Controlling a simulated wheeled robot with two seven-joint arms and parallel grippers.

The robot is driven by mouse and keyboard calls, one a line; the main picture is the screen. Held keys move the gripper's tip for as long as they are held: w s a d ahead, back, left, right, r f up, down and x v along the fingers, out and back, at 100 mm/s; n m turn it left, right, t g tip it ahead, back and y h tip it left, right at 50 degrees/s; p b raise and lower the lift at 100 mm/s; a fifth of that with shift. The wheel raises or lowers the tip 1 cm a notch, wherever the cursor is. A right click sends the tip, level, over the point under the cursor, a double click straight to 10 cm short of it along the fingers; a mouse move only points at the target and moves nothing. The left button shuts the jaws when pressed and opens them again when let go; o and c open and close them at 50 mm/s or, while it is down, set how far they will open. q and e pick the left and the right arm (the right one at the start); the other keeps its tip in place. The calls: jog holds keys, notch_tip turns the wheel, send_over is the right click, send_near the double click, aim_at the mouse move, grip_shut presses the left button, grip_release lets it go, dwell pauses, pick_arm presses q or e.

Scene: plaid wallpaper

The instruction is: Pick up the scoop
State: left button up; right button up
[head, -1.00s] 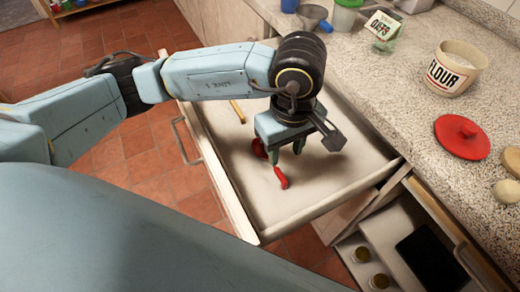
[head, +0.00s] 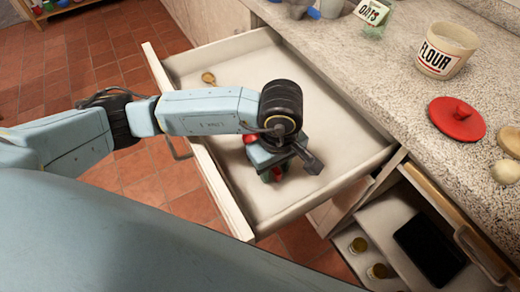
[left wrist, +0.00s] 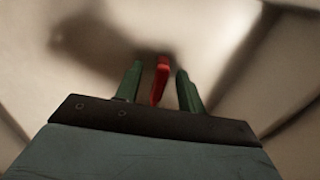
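A red utensil, which looks like the scoop (head: 250,139), lies in the open drawer (head: 290,202). Most of it is hidden behind my left gripper in the head view. My left gripper (head: 273,175) points down low over the drawer floor, near the drawer's front. In the left wrist view the red handle (left wrist: 160,80) stands between the two green fingers (left wrist: 157,88). A gap shows on each side of the handle, so the fingers are open around it. My right gripper is not in view.
A small brown spoon-like piece (head: 208,78) lies at the drawer's far left. The counter on the right holds a flour canister (head: 447,50), a red lid (head: 457,119) and an oats box (head: 371,13).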

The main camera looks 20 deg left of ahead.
pick_arm(q)
jog(key=shift+c, duration=0.3)
grip_shut()
jog(key=shift+r, duration=0.2)
jog(key=shift+r, duration=0.4)
notch_tip(320, 180, up, 9)
jog(key=p, duration=0.2)
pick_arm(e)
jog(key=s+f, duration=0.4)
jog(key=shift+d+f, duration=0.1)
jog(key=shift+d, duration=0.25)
